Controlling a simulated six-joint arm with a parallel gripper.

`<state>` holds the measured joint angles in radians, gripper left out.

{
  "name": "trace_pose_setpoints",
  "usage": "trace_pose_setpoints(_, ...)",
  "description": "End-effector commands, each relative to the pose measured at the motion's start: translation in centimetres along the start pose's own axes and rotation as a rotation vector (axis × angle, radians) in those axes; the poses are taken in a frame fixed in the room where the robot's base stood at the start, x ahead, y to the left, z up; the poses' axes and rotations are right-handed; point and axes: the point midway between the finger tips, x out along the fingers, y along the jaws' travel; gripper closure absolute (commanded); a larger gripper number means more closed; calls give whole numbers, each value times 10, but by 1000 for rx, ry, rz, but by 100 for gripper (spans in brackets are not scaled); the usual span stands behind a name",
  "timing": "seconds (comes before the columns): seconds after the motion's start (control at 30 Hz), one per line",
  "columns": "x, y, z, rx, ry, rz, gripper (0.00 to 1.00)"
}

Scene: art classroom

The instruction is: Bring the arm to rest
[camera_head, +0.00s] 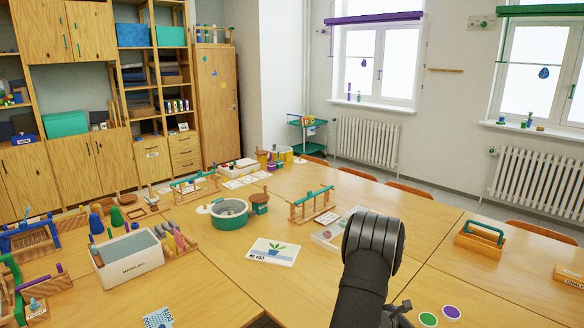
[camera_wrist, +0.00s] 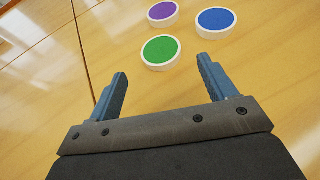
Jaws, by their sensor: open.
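My gripper (camera_wrist: 165,92) shows in the wrist view with its two blue fingers spread apart and nothing between them. It is above the wooden table. Beyond the fingertips lie a green disc (camera_wrist: 160,51), a purple disc (camera_wrist: 163,12) and a blue disc (camera_wrist: 215,21), each with a white rim. In the head view my dark arm rises at the lower middle and hides part of the table. The green disc (camera_head: 428,319) and the purple disc (camera_head: 451,311) show to its right; the fingers are not clearly visible there.
The table (camera_head: 345,190) carries a white bin (camera_head: 128,262), a round green-grey tub (camera_head: 230,213), a plant card (camera_head: 273,252), a wooden rack (camera_head: 312,205) and a wooden caddy (camera_head: 480,239). Chairs stand behind it. The tabletop between arm and caddy is mostly clear.

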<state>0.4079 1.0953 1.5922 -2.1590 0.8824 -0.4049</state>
Motion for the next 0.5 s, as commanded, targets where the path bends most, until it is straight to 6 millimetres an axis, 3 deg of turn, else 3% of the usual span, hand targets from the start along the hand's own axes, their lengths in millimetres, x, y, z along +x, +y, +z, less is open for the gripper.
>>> trace_pose_setpoints(0.3, -66, 1, 0, -1, 0, 3, 23)
trace_pose_setpoints(0.5, -17, -1, 0, 1, 0, -3, 23)
